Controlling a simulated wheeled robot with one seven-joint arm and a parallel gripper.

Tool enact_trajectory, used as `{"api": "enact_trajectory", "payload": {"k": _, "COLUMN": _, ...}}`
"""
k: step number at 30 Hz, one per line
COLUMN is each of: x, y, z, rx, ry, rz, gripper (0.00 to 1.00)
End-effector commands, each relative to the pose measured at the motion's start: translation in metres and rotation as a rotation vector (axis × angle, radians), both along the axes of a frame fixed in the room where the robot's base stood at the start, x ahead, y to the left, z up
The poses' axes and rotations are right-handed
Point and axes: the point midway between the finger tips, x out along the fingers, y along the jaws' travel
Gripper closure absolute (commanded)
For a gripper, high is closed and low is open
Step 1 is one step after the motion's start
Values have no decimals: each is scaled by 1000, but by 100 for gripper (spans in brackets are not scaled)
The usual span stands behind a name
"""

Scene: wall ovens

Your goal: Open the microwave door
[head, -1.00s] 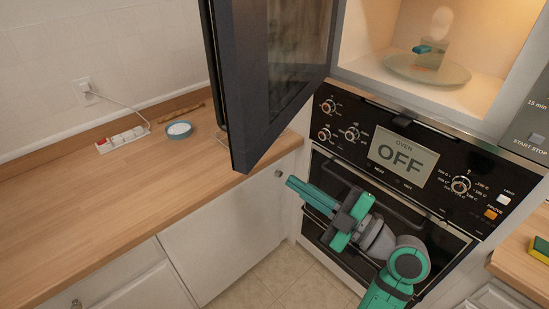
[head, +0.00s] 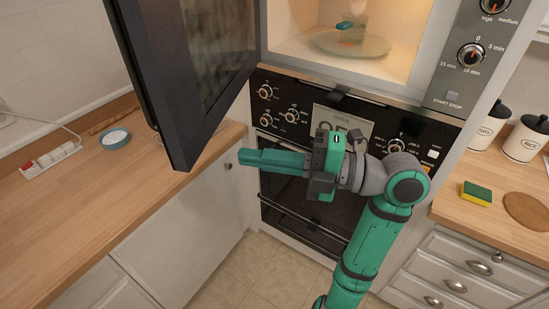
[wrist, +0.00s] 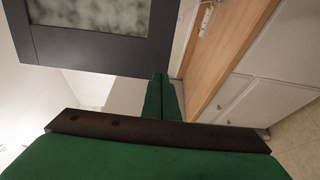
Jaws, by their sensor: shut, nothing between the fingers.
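The microwave door (head: 200,85) stands wide open, swung out to the left of the lit cavity, over the counter's edge. In the wrist view the dark-framed door (wrist: 100,45) is ahead at the upper left. The open microwave interior (head: 296,32) shows a glass turntable plate (head: 352,44) with an item bearing a teal part (head: 345,25) on it. My gripper (head: 242,158) is shut and empty, pointing left in front of the oven, below and right of the door's lower corner. In the wrist view its green fingers (wrist: 162,98) lie together. No contact with the door is evident.
The wooden counter (head: 70,200) at left holds a power strip (head: 50,160) and a small blue-rimmed bowl (head: 115,138). The oven control panel (head: 278,108) is behind my arm. The right counter holds a sponge (head: 477,193) and canisters (head: 525,138).

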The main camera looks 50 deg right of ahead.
Motion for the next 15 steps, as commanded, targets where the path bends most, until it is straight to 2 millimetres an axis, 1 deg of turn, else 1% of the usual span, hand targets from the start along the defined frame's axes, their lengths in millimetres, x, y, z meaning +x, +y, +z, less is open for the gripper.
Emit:
{"api": "enact_trajectory", "payload": {"k": 3, "x": 20, "y": 12, "z": 0, "rx": 1, "ry": 0, "rz": 3, "gripper": 100}}
{"api": "enact_trajectory", "payload": {"k": 9, "x": 49, "y": 28, "z": 0, "rx": 1, "ry": 0, "rz": 2, "gripper": 100}}
{"api": "enact_trajectory", "payload": {"k": 15, "x": 66, "y": 37, "z": 0, "rx": 2, "ry": 1, "rz": -1, "gripper": 100}}
